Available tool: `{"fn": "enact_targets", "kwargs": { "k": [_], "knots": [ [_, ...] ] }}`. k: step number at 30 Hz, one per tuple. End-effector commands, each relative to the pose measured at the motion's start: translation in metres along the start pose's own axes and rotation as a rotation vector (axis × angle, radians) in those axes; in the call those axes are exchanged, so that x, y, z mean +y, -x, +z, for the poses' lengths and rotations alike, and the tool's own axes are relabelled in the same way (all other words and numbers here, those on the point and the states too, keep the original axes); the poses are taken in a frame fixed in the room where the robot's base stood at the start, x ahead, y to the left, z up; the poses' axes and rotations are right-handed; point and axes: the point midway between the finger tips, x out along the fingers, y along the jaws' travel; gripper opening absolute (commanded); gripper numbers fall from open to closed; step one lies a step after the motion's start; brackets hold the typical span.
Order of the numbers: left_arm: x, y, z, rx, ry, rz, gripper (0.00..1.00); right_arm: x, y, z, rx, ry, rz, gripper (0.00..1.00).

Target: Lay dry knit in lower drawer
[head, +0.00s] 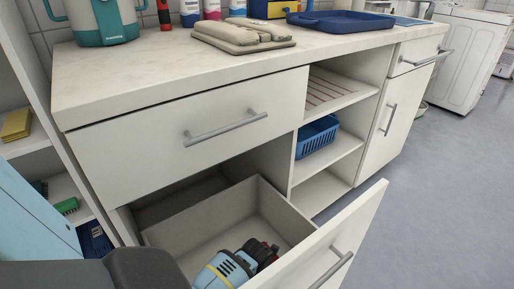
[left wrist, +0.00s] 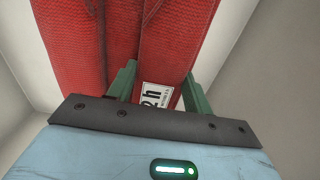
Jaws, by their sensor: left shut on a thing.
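The lower drawer (head: 196,228) stands pulled open under the counter, its front panel (head: 325,245) towards the lower right. My left gripper (head: 266,251) reaches down into it from the bottom of the head view. In the left wrist view, its green fingers (left wrist: 158,88) are shut on a red ribbed knit (left wrist: 66,45) with a white printed label (left wrist: 157,96). Pale walls show on both sides of the knit there. In the head view the knit is mostly hidden by the gripper, and I cannot tell whether it touches the drawer floor. My right gripper is out of view.
The upper drawer (head: 150,150) above is shut. A folded beige cloth stack (head: 240,36), a blue tray (head: 342,22) and a teal-and-white container (head: 103,20) stand on the counter (head: 125,75). A blue basket (head: 317,137) sits on the open shelf. The floor at right is clear.

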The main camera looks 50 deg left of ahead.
Motion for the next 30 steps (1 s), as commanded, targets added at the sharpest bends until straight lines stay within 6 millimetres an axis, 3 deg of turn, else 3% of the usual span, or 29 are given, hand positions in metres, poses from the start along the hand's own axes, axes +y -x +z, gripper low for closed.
{"fn": "enact_targets", "kwargs": {
  "k": [8, 22, 23, 27, 30],
  "knots": [
    [0.001, -0.044, -0.001, 0.005, -0.002, 0.001, 0.22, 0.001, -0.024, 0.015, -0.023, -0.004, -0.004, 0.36],
    [0.000, -0.049, 0.000, 0.001, 0.000, 0.000, 0.22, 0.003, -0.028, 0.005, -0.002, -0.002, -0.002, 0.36],
    [0.000, -0.049, 0.000, 0.001, 0.000, -0.001, 0.52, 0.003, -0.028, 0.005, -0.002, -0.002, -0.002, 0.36],
    [0.000, -0.048, 0.000, 0.001, 0.000, 0.000, 0.70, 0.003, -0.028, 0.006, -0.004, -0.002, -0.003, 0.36],
    [0.000, -0.049, -0.001, 0.001, 0.000, 0.000, 0.72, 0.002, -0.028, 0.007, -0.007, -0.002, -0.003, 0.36]
  ]
}}
